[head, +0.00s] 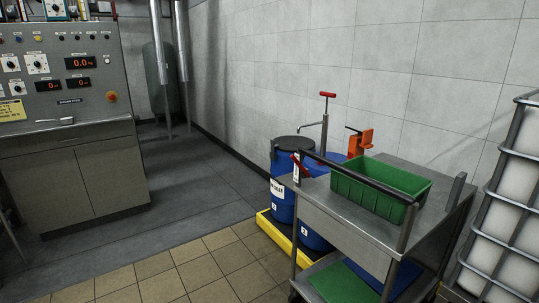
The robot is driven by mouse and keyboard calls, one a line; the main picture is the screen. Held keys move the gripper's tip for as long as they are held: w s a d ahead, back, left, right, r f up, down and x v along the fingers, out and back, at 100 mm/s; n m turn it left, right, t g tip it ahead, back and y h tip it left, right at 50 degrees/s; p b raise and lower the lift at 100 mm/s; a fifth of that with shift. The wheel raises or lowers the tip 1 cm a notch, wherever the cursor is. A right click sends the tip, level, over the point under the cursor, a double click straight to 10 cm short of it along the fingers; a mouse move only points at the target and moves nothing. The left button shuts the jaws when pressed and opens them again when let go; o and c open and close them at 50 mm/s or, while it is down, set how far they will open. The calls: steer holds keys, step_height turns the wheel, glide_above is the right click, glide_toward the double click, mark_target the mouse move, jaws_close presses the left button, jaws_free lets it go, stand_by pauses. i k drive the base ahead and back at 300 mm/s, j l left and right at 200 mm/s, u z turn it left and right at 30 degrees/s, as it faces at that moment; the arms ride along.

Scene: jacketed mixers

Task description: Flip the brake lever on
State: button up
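A grey metal cart (342,222) stands at the lower right, with a black push handle along its near side. A small red lever-like piece (301,166) shows by the handle's left end, next to a white tag (296,174). It may be the brake lever, but it is too small to tell, and I cannot tell its position. The cart's wheels are mostly hidden or out of frame. My gripper is not in view.
A green bin (375,190) sits on the cart. Behind the cart, blue drums (283,203) stand on a yellow spill tray (272,230); a red-handled pump (326,115) rises there. A control console (75,165) is left, a caged white tank (508,210) right. Tiled floor (165,280) is clear.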

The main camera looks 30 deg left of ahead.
mark_target(292, 157)
steer(key=i+j, duration=0.15)
steer(key=j, duration=0.25)
steer(key=i+j, duration=0.2)
steer(key=j, duration=0.15)
steer(key=i+j+u, duration=0.1)
steer(key=j, duration=0.3)
steer(key=i+j, duration=0.4)
steer(key=j, duration=0.35)
steer(key=i+j+u, duration=0.1)
steer(key=j, duration=0.25)
steer(key=i, duration=0.1)
